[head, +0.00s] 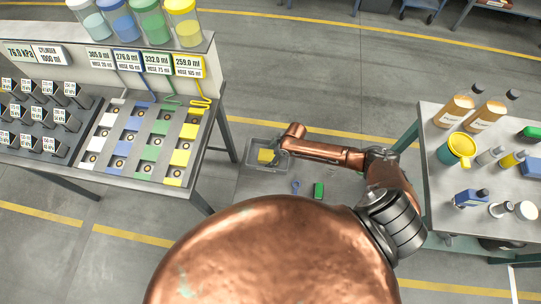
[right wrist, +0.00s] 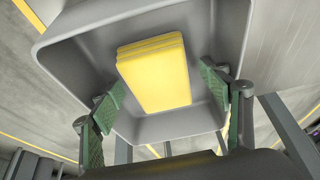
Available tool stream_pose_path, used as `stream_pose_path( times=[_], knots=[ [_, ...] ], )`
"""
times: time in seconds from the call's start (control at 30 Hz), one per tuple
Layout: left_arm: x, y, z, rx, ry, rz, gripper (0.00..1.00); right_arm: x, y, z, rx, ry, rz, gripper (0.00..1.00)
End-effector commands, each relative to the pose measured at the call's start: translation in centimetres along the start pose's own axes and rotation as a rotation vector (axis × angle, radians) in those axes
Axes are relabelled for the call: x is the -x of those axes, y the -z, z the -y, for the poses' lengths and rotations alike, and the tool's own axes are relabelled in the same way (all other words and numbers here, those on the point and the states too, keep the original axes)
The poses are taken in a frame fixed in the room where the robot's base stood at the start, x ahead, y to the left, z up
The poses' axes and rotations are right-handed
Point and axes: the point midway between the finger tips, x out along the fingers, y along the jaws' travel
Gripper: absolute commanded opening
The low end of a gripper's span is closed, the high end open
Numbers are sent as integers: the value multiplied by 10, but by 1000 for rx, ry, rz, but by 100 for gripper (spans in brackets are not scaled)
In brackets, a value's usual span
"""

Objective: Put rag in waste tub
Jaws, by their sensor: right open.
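My right gripper (head: 280,147) reaches over the tub's right side. In the right wrist view its green-padded fingers (right wrist: 165,112) stand wide apart, to either side of the rag's near end, with nothing between them. My left gripper is not in view.
A bench with pumps and hoses (head: 205,140) stands left.

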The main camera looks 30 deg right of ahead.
Motion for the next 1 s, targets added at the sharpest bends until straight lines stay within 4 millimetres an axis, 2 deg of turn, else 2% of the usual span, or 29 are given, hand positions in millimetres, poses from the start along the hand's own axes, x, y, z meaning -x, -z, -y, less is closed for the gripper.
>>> stream_pose_path(
  times=[0.13,0.23,0.5,0.7,0.83,1.0],
  knots=[
    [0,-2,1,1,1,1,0,6,-1,0,0,-1,0,70],
    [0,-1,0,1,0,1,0,18,-2,-1,1,-1,1,70],
    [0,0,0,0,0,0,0,75,-2,-1,1,-2,1,70],
    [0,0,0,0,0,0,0,106,-1,-1,1,-1,1,70],
    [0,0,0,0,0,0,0,117,-1,0,0,1,0,70],
    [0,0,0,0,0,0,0,120,0,0,-1,1,0,70]
  ],
)
